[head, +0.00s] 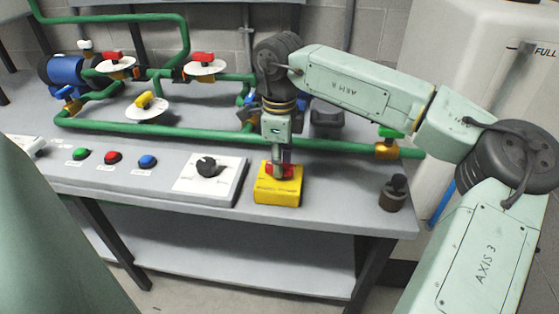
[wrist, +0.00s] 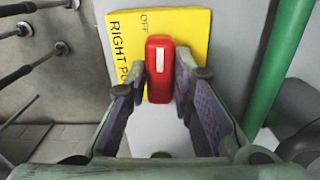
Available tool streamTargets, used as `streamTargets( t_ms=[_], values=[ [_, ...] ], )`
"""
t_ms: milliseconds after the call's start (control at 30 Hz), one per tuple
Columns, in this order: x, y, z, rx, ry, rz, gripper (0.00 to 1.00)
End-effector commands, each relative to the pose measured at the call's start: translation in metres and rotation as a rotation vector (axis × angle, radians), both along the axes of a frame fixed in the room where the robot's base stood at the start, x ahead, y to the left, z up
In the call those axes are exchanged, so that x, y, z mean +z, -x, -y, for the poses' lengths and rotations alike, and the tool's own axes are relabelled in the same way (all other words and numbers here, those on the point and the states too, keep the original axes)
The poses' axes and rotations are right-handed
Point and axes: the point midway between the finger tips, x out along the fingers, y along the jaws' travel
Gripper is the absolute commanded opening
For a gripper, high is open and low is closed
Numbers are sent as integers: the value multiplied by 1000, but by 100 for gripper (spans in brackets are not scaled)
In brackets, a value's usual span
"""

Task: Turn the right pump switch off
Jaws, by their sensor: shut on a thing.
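The right pump switch is a red knob with a white mark on a yellow box (head: 277,192) at the front edge of the bench. In the wrist view the yellow plate (wrist: 190,24) reads "RIGHT P..." with "OFF" beside the knob. The red knob (wrist: 160,72) has its white mark (wrist: 160,60) along its length, and the knob lies along the picture's vertical. My gripper (head: 279,168) comes down from above onto the box. In the wrist view my gripper (wrist: 160,88) has its two padded fingers on either side of the knob, shut on it. Part of the plate's lettering is hidden.
A black rotary dial (head: 209,167) on a white plate stands left of the box. Green, red and blue buttons (head: 113,157) lie farther left. Green pipes with coloured valves (head: 204,66) run behind. A dark brown post (head: 393,195) stands at the right.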

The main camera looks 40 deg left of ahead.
Motion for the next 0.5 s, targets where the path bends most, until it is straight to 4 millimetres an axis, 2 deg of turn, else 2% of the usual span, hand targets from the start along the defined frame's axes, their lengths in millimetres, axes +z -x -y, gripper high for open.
streamTargets(
  t_ms=[500],
  values=[
    [1,0,0,72,-2,1,0]
  ],
)
